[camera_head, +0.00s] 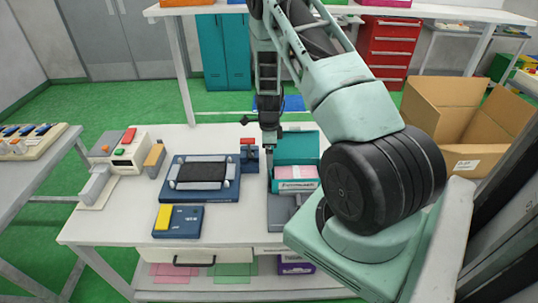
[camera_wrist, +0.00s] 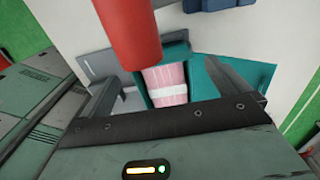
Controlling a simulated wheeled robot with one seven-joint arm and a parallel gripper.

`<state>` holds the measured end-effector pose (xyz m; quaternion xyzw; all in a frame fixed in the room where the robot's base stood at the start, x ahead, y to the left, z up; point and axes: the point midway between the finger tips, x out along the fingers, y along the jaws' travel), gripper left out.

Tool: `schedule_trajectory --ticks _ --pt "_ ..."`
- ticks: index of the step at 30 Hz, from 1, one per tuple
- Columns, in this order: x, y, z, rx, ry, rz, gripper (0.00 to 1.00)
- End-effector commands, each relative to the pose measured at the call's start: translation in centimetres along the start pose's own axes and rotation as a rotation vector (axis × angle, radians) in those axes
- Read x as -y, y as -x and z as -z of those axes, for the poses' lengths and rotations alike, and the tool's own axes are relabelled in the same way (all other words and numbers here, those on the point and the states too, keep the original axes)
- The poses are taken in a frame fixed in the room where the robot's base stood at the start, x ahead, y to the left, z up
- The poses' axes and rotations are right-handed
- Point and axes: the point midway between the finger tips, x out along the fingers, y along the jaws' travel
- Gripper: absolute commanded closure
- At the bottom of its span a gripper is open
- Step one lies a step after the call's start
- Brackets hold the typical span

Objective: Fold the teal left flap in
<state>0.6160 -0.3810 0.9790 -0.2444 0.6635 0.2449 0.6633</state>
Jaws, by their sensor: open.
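A teal carton (camera_head: 297,186) stands open on the white table, with a pink banded pack (camera_head: 295,172) inside. A broad teal flap (camera_head: 298,147) stands raised at its back. The left side of the carton is mostly hidden behind my gripper (camera_head: 270,142), so I cannot tell the left flap's angle in the head view. In the wrist view, the pink pack (camera_wrist: 168,86) and teal panels (camera_wrist: 260,74) lie between and beyond the fingers of my gripper (camera_wrist: 162,74). The fingers are spread apart with nothing clamped between them.
A blue device with a red top (camera_head: 248,152) stands just left of the carton; a red cylinder (camera_wrist: 130,35) looms close in the wrist view. A grey fixture (camera_head: 281,212) lies in front. A blue tray with a dark pad (camera_head: 203,172) and a blue-yellow box (camera_head: 178,221) sit further left.

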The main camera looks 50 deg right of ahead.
Motion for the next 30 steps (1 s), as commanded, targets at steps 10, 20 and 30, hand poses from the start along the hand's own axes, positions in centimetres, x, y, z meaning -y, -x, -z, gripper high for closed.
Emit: schedule_trajectory --ticks 10,20,30 --pt "0.0 -3.3 0.0 0.000 -0.001 -0.001 0.00" --pt "0.0 -3.6 0.0 0.000 0.000 0.001 0.03" --pt "0.0 -3.6 0.1 0.005 -0.001 0.001 0.41"
